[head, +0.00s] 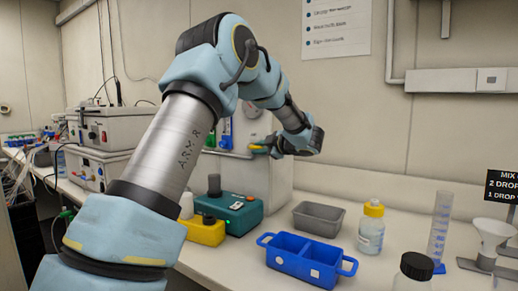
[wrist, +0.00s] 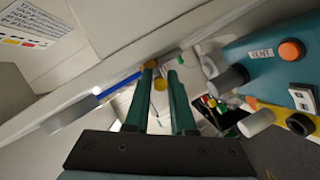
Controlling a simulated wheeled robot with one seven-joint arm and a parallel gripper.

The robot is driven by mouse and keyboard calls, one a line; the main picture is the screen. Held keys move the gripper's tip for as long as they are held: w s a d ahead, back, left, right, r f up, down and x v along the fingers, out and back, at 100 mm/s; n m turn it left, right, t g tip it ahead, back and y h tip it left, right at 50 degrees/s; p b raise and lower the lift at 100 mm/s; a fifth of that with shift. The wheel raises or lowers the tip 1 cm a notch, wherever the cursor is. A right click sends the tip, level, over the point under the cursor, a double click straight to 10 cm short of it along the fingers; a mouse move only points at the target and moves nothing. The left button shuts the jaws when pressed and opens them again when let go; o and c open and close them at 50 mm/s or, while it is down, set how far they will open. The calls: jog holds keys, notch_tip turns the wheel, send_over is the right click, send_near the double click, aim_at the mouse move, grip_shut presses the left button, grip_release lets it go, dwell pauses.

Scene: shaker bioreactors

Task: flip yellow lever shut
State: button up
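My gripper (wrist: 161,75) shows its two teal fingers apart, with a clear gap between them. A small yellow piece (wrist: 160,84), likely the lever, shows in that gap; I see no finger clearly touching it. An orange-brown piece (wrist: 150,66) lies just past the left fingertip. In the head view my gripper (head: 266,148) is small and side-on at the white device (head: 281,178) on the bench. A yellow part (head: 257,149) shows right at the fingertips there. The lever's full shape and its position are hidden by the fingers and arm.
Below stand a teal device (head: 240,216) with a dark knob, a yellow block (head: 205,232), a grey tray (head: 319,219), a blue two-part tray (head: 289,263) and a yellow-capped bottle (head: 371,230). In the wrist view, the teal device (wrist: 262,62) is close at right.

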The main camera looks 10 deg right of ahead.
jog(key=shift+o, duration=0.4)
jog(key=shift+s, duration=0.1)
jog(key=b+v, duration=0.3)
jog(key=v, duration=0.7)
jog(key=shift+s+d, duration=0.2)
jog(key=shift+s, duration=0.1)
